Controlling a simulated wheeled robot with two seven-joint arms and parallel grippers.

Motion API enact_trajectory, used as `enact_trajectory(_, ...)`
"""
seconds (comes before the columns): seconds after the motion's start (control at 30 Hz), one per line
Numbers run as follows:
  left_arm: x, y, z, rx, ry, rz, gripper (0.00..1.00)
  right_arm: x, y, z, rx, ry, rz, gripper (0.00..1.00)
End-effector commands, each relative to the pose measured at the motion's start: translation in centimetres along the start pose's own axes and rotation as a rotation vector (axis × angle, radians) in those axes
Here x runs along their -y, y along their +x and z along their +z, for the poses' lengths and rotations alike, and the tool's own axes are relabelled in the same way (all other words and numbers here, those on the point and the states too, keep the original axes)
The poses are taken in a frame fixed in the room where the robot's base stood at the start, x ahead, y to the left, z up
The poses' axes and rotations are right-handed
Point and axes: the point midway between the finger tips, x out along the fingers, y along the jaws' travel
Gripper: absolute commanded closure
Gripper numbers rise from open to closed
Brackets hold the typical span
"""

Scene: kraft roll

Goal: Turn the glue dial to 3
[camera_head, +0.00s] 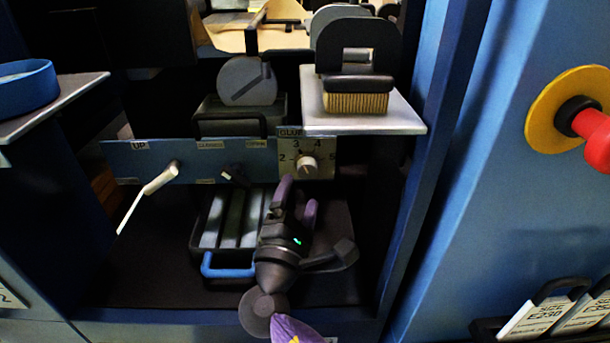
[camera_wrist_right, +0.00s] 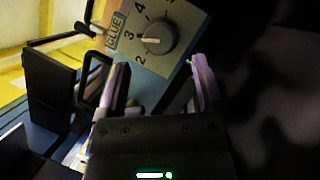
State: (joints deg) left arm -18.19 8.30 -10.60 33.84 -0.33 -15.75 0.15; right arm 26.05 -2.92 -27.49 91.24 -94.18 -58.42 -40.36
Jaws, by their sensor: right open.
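The glue dial (camera_head: 307,165) is a round knob on a pale plate marked with numbers, at the right end of a blue panel. It also shows in the right wrist view (camera_wrist_right: 162,39), where its white mark points close to the 3, slightly toward the 2. My right gripper (camera_head: 297,199) is open and empty, just below the dial in the head view. In the wrist view its two purple fingers (camera_wrist_right: 160,79) stand apart, with the dial beyond their tips. The gripper looks clear of the knob. My left gripper is not in view.
A brush (camera_head: 357,102) sits on a white shelf (camera_head: 410,122) above the dial. A pale lever (camera_head: 160,180) sticks out from the panel at left. A blue-handled tray (camera_head: 229,271) lies below. A red button (camera_head: 580,117) is on the right post.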

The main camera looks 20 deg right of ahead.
Motion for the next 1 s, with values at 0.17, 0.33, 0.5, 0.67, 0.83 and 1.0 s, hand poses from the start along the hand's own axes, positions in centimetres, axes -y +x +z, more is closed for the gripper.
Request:
enact_trajectory(0.17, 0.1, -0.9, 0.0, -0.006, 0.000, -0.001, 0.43, -0.2, -4.0, 0.1, -0.002, 0.001, 0.000, 0.14)
enact_trajectory(0.33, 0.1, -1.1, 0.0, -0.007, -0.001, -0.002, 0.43, -0.1, -5.5, 0.0, 0.000, 0.001, 0.000, 0.14)
enact_trajectory(0.5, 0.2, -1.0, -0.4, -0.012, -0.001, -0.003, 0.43, 0.0, -5.5, 0.0, 0.000, 0.001, 0.000, 0.14)
enact_trajectory(0.67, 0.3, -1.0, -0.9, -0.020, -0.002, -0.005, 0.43, 0.0, -5.5, 0.0, 0.000, 0.001, 0.000, 0.14)
enact_trajectory(0.83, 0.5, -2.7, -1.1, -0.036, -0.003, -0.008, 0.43, -1.9, -5.0, 1.2, 0.008, 0.008, 0.009, 0.14)
enact_trajectory(1.0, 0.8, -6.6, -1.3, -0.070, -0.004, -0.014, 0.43, -6.2, -3.7, 4.0, 0.025, 0.023, 0.029, 0.14)
